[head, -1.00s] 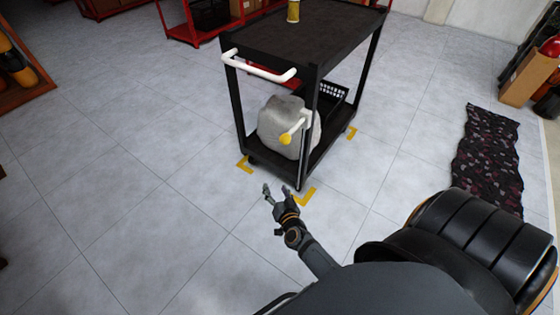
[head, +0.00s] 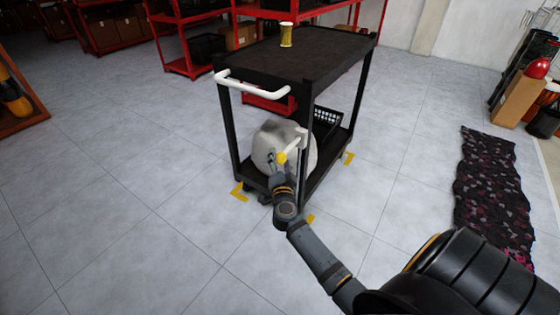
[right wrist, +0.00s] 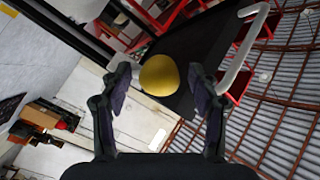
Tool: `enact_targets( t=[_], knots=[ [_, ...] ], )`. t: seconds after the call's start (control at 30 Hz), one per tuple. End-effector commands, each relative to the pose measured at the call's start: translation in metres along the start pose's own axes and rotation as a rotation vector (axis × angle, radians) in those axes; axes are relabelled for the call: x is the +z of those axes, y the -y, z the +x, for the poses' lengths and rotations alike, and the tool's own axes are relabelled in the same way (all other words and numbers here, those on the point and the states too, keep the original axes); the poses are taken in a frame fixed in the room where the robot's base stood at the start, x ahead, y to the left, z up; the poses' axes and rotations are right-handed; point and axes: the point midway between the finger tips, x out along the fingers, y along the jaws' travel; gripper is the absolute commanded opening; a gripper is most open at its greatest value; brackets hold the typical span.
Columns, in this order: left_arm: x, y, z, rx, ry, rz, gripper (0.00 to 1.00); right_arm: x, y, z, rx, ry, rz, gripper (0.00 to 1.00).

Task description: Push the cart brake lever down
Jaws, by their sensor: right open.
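A black two-shelf cart (head: 300,55) stands ahead with a white push handle (head: 250,85) at its near end. The brake lever is a white bar with a yellow knob (head: 281,158) beside the cart's near right post. My right gripper (head: 275,160) is at the knob in the head view, partly blending with the grey sack behind. In the right wrist view the yellow knob (right wrist: 159,75) lies between the two open fingers (right wrist: 160,95), with visible gaps on both sides. The white handle (right wrist: 243,45) also shows there. My left gripper is not in view.
A grey sack (head: 268,143) and a black basket (head: 326,122) are on the cart's lower shelf. A yellow can (head: 286,35) stands on top. Yellow floor marks (head: 238,192) surround the wheels. A dark patterned rug (head: 490,190) lies right. The floor at left is clear.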

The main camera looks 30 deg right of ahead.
Motion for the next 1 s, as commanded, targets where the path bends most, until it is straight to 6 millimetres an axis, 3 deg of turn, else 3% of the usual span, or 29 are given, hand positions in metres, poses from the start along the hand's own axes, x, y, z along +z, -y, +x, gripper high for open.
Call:
enact_targets(
  t=[0.1, 0.37, 0.83, 1.0],
  knots=[
    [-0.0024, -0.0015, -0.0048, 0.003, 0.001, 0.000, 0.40, 0.0002, -0.0006, 0.0091, 0.000, 0.000, 0.000, 0.61],
    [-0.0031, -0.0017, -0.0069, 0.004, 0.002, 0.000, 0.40, -0.0001, 0.0000, 0.0110, 0.000, 0.001, 0.000, 0.61],
    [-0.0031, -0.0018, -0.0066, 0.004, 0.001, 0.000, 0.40, 0.0000, 0.0001, 0.0107, 0.000, 0.001, 0.000, 0.00],
    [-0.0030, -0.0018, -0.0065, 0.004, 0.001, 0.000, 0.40, 0.0001, 0.0001, 0.0107, 0.000, 0.001, 0.000, 0.00]
  ],
)
